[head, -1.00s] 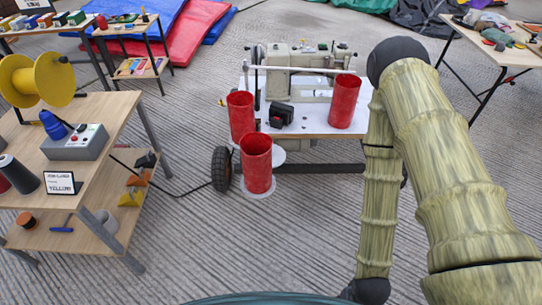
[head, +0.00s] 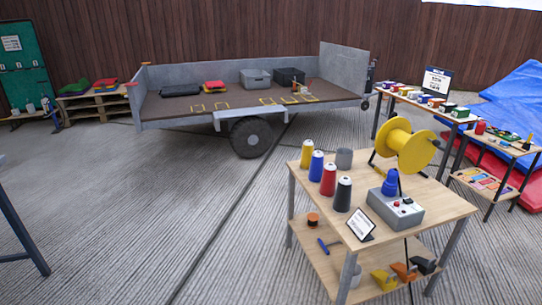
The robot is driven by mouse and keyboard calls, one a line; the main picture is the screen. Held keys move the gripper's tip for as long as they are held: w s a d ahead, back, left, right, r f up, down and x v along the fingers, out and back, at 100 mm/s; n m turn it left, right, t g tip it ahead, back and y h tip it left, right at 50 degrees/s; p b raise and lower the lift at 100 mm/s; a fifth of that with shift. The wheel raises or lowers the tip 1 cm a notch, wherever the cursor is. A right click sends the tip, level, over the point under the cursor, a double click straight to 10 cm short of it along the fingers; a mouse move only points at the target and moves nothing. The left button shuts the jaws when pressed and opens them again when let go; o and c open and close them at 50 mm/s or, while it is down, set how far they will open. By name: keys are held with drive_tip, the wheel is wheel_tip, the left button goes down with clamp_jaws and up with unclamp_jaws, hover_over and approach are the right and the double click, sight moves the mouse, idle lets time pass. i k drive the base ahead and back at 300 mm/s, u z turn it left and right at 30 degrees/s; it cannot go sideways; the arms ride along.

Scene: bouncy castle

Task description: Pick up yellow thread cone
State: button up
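The yellow thread cone (head: 306,153) stands upright at the far left corner of a wooden two-tier table (head: 432,196) in the head view. A blue cone (head: 316,166), a red cone (head: 328,180) and a black cone (head: 342,195) stand in a row from it toward the front. A grey cup-like cylinder (head: 344,158) is just right of the yellow cone. My gripper and arm do not show in this view now.
On the same table are a large yellow spool (head: 412,148), a grey control box (head: 395,211) and a small sign (head: 361,222). A flatbed trailer (head: 250,95) stands behind. Floor left of the table is clear. Another table (head: 425,105) is at the back right.

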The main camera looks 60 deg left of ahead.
sight(307, 149)
drive_tip(key=u, duration=1.7)
